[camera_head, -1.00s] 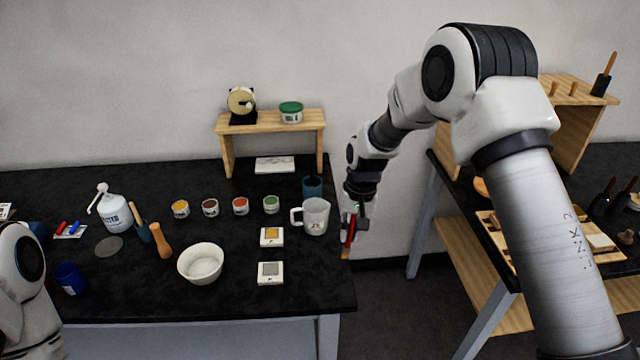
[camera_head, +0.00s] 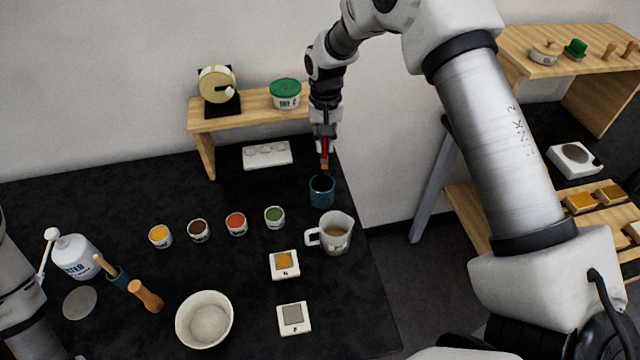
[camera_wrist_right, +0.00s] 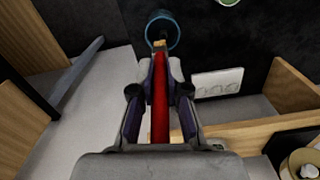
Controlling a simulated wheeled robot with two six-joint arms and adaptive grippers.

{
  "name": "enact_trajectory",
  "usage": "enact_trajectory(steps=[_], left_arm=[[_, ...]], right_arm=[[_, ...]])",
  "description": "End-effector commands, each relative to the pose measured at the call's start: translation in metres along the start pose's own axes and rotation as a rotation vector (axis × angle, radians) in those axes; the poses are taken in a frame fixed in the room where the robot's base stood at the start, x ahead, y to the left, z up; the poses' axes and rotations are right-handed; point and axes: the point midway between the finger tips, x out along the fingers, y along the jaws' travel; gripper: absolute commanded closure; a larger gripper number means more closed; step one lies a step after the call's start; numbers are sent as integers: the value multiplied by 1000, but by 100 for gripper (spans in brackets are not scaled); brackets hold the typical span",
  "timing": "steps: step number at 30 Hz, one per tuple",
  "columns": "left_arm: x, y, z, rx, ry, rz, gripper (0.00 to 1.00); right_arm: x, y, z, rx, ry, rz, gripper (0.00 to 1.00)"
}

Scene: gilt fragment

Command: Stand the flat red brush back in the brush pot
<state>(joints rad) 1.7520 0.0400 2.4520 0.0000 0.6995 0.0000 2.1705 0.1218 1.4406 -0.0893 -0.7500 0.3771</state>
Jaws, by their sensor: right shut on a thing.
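The flat red brush (camera_head: 325,146) is held in my right gripper (camera_head: 323,138), which is shut on it. The brush hangs nearly upright, its pale tip downward, just above the brush pot in the head view. The brush pot (camera_head: 321,194) is a small teal cup at the back right of the black table, with a dark inside. In the right wrist view the red brush (camera_wrist_right: 161,98) runs between the fingers (camera_wrist_right: 160,72). Its tip overlaps the near rim of the pot (camera_wrist_right: 150,33) there; I cannot tell whether it touches. My left gripper is out of view.
A white jug (camera_head: 336,238) stands just in front of the pot. A wooden shelf (camera_head: 205,150) with a green-lidded tub (camera_head: 285,93) is behind to the left. Several paint cups stand left of the pot. The table's right edge is close by.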

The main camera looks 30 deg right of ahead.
Motion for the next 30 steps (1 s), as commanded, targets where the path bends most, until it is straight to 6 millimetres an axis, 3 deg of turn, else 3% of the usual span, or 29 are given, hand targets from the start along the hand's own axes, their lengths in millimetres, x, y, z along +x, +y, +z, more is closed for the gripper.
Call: enact_trajectory(steps=[1, 6, 8, 18, 27, 28, 29, 30], left_arm=[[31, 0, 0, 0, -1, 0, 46], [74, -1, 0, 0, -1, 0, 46], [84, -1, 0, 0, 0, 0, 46], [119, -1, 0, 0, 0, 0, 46], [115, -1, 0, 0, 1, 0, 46], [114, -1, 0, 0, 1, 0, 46], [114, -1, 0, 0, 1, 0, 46], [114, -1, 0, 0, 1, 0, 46]], right_arm=[[34, 0, -1, 0, 0, 0, 100], [88, 0, -2, 0, 0, 0, 100], [101, 0, -2, 0, 1, 0, 100], [147, 0, -3, 0, 1, -1, 100], [146, 0, -3, 0, 1, -1, 100], [145, 0, -3, 0, 1, -1, 75], [145, 0, -3, 0, 1, -1, 64], [145, 0, -3, 0, 1, -1, 60]])
